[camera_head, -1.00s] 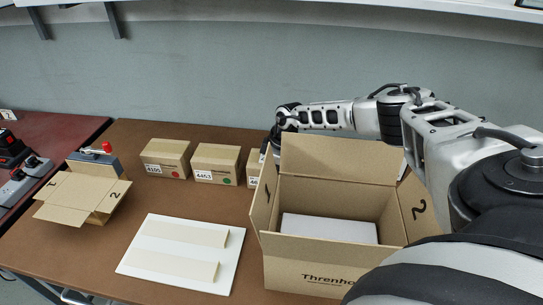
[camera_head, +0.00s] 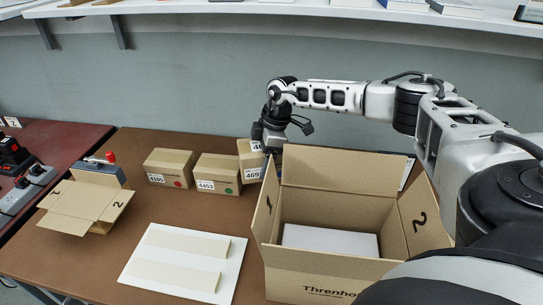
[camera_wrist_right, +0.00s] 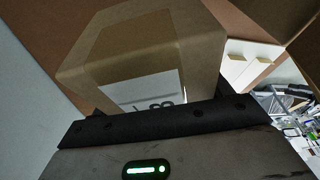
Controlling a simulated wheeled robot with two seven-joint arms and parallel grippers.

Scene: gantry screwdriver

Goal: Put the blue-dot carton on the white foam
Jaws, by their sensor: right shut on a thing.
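My right gripper (camera_head: 271,143) is shut on a brown carton (camera_head: 249,161) behind the large open box. The carton's label starts with 469; its dot is hidden, while the other two cartons show red and green dots. It looks slightly raised and tilted. In the right wrist view the held carton (camera_wrist_right: 150,55) fills the upper middle, with part of its white label showing. The white foam (camera_head: 330,241) is a flat-topped block inside the open box (camera_head: 330,289). My left gripper is not in view.
A red-dot carton (camera_head: 168,167) and a green-dot carton (camera_head: 216,174) stand left of the held one. A white board (camera_head: 154,285) with two cream strips lies in front. A small box (camera_head: 87,204) with open flaps stands at the left. The large box's raised back flap (camera_head: 335,167) partly blocks the view.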

